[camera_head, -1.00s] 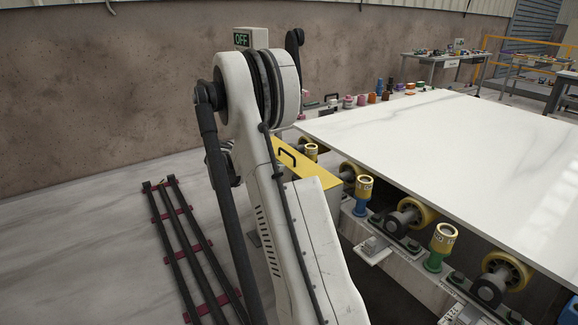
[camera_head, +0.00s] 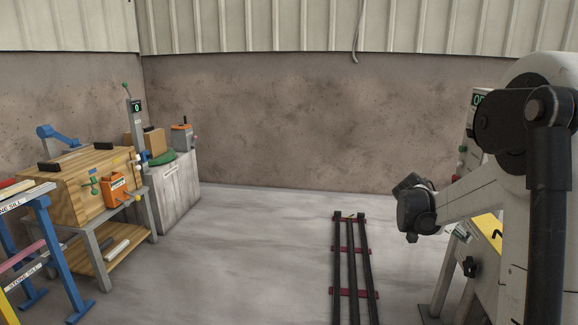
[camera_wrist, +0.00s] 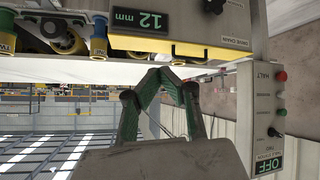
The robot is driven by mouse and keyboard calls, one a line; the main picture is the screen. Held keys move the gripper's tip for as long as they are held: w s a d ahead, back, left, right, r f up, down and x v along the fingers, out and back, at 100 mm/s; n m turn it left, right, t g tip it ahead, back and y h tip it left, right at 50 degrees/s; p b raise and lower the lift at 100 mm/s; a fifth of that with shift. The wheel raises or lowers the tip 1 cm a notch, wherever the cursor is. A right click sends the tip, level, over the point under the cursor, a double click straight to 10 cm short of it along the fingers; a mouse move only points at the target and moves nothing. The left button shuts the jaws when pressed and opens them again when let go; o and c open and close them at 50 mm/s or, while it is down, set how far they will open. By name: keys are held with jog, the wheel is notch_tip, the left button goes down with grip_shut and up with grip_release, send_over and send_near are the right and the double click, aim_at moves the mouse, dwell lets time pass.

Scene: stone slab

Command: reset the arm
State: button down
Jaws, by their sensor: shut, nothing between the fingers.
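My gripper (camera_wrist: 160,75) shows in the wrist view with its two green-edged fingers closed together at the tips and nothing between them. It is in front of the yellow-edged machine panel marked 12 mm (camera_wrist: 150,28), which appears upside down; I cannot tell whether they touch. In the head view my arm (camera_head: 520,170) stands at the right edge, with a dark end part (camera_head: 415,207) reaching left from it. The gripper fingers cannot be made out there.
A control box (camera_wrist: 266,115) with an OFF display is right of the fingers in the wrist view.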

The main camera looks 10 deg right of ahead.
jog(key=s+a+r+n+t+y, duration=0.1)
jog(key=s+a+r+n+t, duration=0.15)
jog(key=a, duration=0.45)
jog(key=s+a+r+n+t+y, duration=0.1)
jog(key=a+r+n, duration=0.2)
jog(key=a, duration=0.3)
jog(key=s+a+n+t+y, duration=0.1)
jog(key=s+a+n, duration=0.3)
jog(key=a, duration=0.5)
jog(key=s+a+n+t+y+p, duration=0.1)
jog(key=s+a+n+t+y, duration=0.1)
jog(key=s+a, duration=0.6)
jog(key=s+a+n+t+y+p, duration=0.1)
jog(key=s+a+n+y, duration=0.4)
jog(key=a, duration=0.6)
jog(key=shift+s+a+n, duration=0.25)
jog(key=shift+s+n, duration=0.1)
jog(key=shift+s, duration=0.05)
jog(key=shift+f+t, duration=0.1)
jog(key=shift+t, duration=0.15)
